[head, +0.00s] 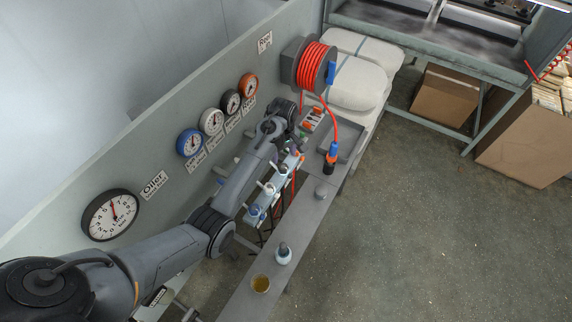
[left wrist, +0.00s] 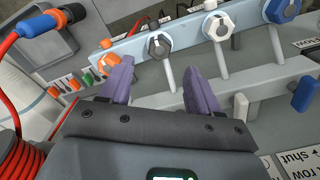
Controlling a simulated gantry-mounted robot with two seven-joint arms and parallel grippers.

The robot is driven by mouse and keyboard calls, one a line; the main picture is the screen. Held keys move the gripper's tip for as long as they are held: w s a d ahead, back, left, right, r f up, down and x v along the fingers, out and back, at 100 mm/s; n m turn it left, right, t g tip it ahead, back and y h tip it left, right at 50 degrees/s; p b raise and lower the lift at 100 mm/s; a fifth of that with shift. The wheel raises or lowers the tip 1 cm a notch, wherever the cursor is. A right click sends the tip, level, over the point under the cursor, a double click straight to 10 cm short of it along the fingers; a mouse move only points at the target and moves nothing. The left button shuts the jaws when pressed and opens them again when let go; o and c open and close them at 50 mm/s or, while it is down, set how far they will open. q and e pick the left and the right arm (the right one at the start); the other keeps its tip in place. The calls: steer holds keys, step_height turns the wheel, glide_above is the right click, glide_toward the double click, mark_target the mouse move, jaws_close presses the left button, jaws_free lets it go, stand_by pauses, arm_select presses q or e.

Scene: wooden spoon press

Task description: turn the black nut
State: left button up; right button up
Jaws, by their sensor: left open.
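The black nut (left wrist: 158,45), with a pale fitting behind it, sits on a light blue rail (left wrist: 185,32) in the left wrist view. My left gripper (left wrist: 157,70) is open, with two purple fingers and nothing between them. The nut shows just beyond the gap between the fingertips and looks clear of them. On the same rail are an orange nut (left wrist: 107,60), a white nut (left wrist: 218,26) and a blue nut (left wrist: 283,8). In the head view my left arm reaches over the rail (head: 265,195), and its fingertips are not clearly visible. My right gripper is not in view.
A red hose reel (head: 312,66) with a blue and orange hose end (head: 331,157) is beside the rail. Several round gauges, including a black one (head: 230,102), line the wall.

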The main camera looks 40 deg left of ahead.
mark_target(283, 167)
arm_select(q)
step_height(283, 167, down, 8)
steer(key=shift+r, duration=0.2)
stand_by(0.3)
steer(key=c, duration=1)
steer(key=shift+r+m+p, duration=0.25)
steer(key=shift+m+p, duration=1.15)
steer(key=shift+p, duration=0.05)
steer(key=shift+c, duration=0.2)
steer(key=m+p, duration=0.1)
steer(key=m, duration=0.1)
steer(key=shift+s+m+p, duration=0.1)
steer(key=shift+m+p, duration=0.2)
steer(key=shift+p, duration=0.1)
steer(key=m, duration=0.1)
steer(key=m+p, duration=0.1)
steer(key=m, duration=0.1)
steer(key=shift+a+f+m+p, duration=0.15)
steer(key=shift+m+p, duration=0.6)
steer(key=shift+m, duration=1.45)
steer(key=shift+f, duration=0.1)
